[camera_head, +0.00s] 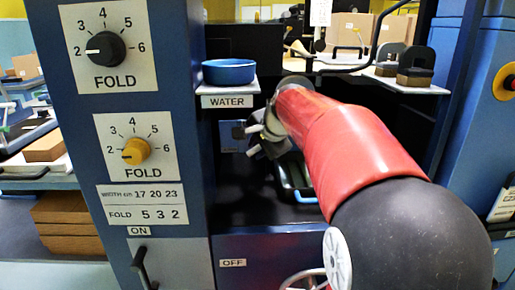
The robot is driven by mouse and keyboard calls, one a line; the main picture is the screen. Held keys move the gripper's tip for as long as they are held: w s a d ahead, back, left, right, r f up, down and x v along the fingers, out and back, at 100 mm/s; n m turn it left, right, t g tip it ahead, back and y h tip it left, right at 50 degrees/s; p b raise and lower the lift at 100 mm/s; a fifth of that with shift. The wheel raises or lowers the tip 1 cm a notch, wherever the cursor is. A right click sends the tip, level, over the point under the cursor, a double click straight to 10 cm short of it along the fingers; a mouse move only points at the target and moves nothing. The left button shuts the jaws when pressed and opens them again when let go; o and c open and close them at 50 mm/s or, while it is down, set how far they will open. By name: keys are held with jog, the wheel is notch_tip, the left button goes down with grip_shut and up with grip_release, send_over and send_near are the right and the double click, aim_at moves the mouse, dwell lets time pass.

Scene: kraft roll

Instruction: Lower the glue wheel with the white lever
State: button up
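My red and black arm reaches from the lower right into the dark bay of the blue machine. My gripper (262,138) is at the arm's far end, below the WATER shelf and mostly seen from behind. Its fingertips are small and dark against the bay, so I cannot tell whether they are open or shut, or touching anything. Small pale parts show around the wrist, but I cannot make out a white lever for certain. The glue wheel cannot be made out either; my arm covers much of the bay.
A blue bowl (228,72) sits on the shelf marked WATER (227,102). Left of the bay stands a blue panel with a black dial (105,48), a yellow dial (136,151) and a black handle (143,268). Dark-topped blocks (415,66) stand on the right shelf.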

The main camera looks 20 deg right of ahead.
jog(key=v, duration=0.7)
jog(key=shift+s+r, duration=0.15)
jog(key=shift+r, duration=0.05)
jog(key=shift+a, duration=0.1)
jog(key=s+a+f+n+g, duration=0.1)
jog(key=s+a+f+n, duration=0.2)
jog(key=s+f, duration=0.3)
jog(key=s+a+f+n+g, duration=0.1)
jog(key=s+a+f+n, duration=0.2)
jog(key=s+f+n, duration=0.3)
jog(key=s+a+f+n+g+h, duration=0.1)
jog(key=s+a+f+n, duration=0.2)
jog(key=s, duration=0.9)
notch_tip(320, 180, down, 3)
jog(key=shift+s+a+f+n, duration=0.2)
jog(key=shift+a+n, duration=0.2)
jog(key=shift+n, duration=0.7)
jog(key=shift+d, duration=0.1)
